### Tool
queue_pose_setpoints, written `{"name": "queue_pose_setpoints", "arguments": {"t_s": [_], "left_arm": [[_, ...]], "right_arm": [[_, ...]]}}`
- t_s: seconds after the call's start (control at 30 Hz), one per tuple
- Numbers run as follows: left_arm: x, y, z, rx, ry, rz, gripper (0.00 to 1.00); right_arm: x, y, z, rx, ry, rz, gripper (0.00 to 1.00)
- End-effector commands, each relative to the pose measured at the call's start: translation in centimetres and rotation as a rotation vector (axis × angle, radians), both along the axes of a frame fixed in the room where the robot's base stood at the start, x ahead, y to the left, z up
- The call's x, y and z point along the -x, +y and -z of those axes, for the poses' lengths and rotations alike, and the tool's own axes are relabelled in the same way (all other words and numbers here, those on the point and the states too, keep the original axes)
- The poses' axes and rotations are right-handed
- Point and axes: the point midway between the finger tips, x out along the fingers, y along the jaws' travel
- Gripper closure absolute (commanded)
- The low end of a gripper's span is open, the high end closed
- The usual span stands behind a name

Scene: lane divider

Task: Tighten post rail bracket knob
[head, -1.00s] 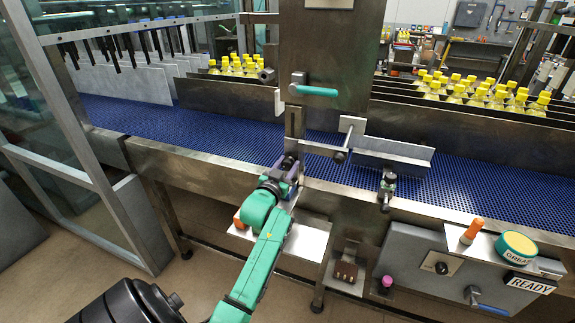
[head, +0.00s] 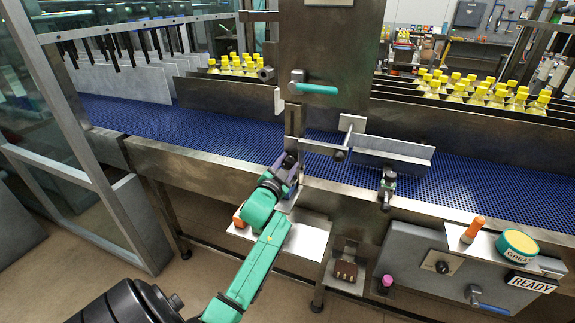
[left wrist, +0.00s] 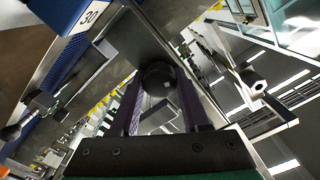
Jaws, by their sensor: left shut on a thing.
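My left gripper (head: 285,173), with purple fingers, is at the near edge of the conveyor, at the foot of the steel post (head: 294,122). A black round knob (left wrist: 158,78) sits between its two fingers in the left wrist view, and the gripper is shut on it. In the head view the knob (head: 290,159) is partly covered by the fingers. A second bracket with a dark knob (head: 388,185) stands on the conveyor edge to the right, apart from the gripper. The grey rail plate (head: 395,155) lies over the belt behind it. My right gripper is not in view.
The blue conveyor belt (head: 480,190) runs behind the gripper. A steel upright panel with a teal handle (head: 315,88) rises above it. A small shelf holds an orange marker (head: 473,229) and a grease tin (head: 518,244). Yellow-capped bottles (head: 480,95) stand in lanes behind.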

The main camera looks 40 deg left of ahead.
Motion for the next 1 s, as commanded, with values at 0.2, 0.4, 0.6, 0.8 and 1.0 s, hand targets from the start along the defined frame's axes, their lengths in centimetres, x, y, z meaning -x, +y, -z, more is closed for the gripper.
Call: {"name": "queue_pose_setpoints", "arguments": {"t_s": [0.2,0.4,0.6,0.8,1.0], "left_arm": [[0.0,-0.1,0.3,-0.193,0.069,0.001,1.00],[0.0,-0.1,0.4,-0.374,0.133,0.000,1.00],[0.0,-0.1,0.4,-0.552,0.196,0.001,1.00],[0.0,-0.1,0.5,-0.732,0.259,0.001,1.00],[0.0,-0.1,0.6,-0.893,0.317,0.001,1.00]], "right_arm": [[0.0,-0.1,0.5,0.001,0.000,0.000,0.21],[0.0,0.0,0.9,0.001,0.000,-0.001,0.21],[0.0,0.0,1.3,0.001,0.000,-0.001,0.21],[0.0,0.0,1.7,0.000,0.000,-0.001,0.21],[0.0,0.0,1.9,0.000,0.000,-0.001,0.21]]}}
